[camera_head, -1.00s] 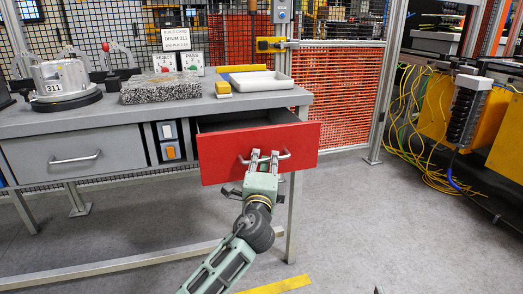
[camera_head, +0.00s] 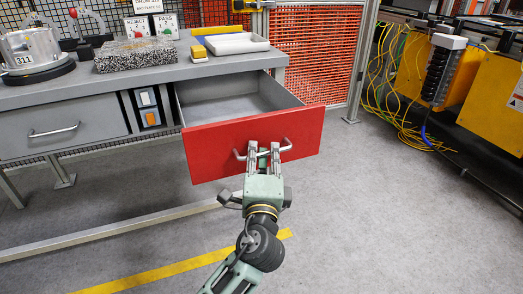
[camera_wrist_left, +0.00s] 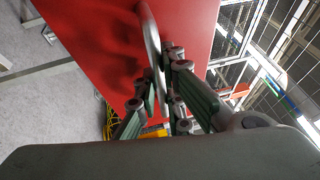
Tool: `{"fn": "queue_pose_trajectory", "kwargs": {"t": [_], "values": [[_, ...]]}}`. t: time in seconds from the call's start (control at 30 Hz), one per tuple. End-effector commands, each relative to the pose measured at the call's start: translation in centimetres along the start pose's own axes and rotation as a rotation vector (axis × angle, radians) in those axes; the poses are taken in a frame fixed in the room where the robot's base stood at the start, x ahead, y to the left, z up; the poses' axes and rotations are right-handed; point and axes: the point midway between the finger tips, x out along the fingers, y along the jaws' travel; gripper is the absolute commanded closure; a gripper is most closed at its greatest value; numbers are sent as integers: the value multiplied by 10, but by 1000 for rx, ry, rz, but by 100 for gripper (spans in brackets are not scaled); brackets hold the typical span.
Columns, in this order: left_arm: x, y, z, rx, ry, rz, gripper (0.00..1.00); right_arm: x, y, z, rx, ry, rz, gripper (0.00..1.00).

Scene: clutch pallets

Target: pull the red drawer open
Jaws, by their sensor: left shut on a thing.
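The red drawer (camera_head: 225,142) stands well out of the grey workbench, and its empty grey inside shows from above. A metal bar handle (camera_head: 286,146) is on its front. My left gripper (camera_head: 263,150) is shut on the handle in the head view. In the left wrist view the red front (camera_wrist_left: 100,45) fills the upper left, and the handle (camera_wrist_left: 150,40) runs down between the fingers of my left gripper (camera_wrist_left: 160,92). My right gripper is not in view.
A grey closed drawer (camera_head: 60,130) and a switch panel (camera_head: 148,106) are left of the red drawer. The bench top (camera_head: 130,80) holds a granite block (camera_head: 136,54) and a white tray (camera_head: 237,44). The floor to the right is clear up to yellow cables.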

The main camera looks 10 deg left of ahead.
Motion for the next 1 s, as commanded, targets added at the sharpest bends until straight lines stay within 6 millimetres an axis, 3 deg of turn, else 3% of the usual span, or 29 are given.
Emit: {"fn": "queue_pose_trajectory", "kwargs": {"t": [0.17,0.2,0.4,0.77,1.0], "values": [[0,2,0,6,-1,3,100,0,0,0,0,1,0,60],[0,2,0,6,-1,3,89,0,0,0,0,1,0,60],[0,1,0,3,-1,2,72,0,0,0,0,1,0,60],[-3,1,0,0,1,2,72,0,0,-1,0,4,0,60],[-43,2,0,-1,1,6,72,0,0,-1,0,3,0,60]]}}
